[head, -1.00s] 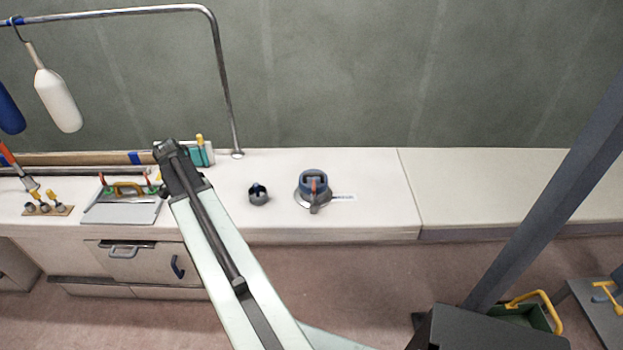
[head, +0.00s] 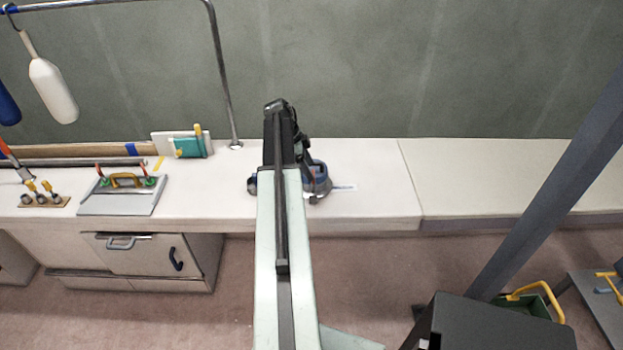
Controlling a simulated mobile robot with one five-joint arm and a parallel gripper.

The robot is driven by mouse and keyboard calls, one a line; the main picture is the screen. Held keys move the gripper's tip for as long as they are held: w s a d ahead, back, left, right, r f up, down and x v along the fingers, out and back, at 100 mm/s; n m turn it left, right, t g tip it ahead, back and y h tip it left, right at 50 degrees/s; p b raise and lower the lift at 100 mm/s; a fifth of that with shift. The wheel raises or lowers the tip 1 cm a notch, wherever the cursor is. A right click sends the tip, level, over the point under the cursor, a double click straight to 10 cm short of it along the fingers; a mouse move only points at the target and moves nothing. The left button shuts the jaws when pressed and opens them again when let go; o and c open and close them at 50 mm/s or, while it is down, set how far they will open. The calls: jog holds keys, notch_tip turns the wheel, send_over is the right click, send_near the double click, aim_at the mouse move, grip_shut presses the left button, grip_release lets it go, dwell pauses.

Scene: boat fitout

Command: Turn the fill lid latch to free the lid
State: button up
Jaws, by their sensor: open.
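The fill lid (head: 321,181) is a round blue-grey fitting with a dark rim on the white bench top, right of my arm. My arm covers its left part, and its latch cannot be made out clearly. My gripper (head: 304,160) is a small dark shape at the arm's far end, close to the lid's upper left side. It looks open with nothing seen in it. Whether it touches the lid cannot be told from this view.
A small dark round fitting (head: 252,186) is partly hidden left of my arm. A grey board with a yellow handle (head: 122,197) and a teal block (head: 189,147) stand farther left. A metal rail (head: 224,80) rises behind.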

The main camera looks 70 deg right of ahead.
aim_at(313, 183)
jog(key=b+x, duration=0.1)
jog(key=x, duration=0.2)
jog(key=shift+r, duration=0.1)
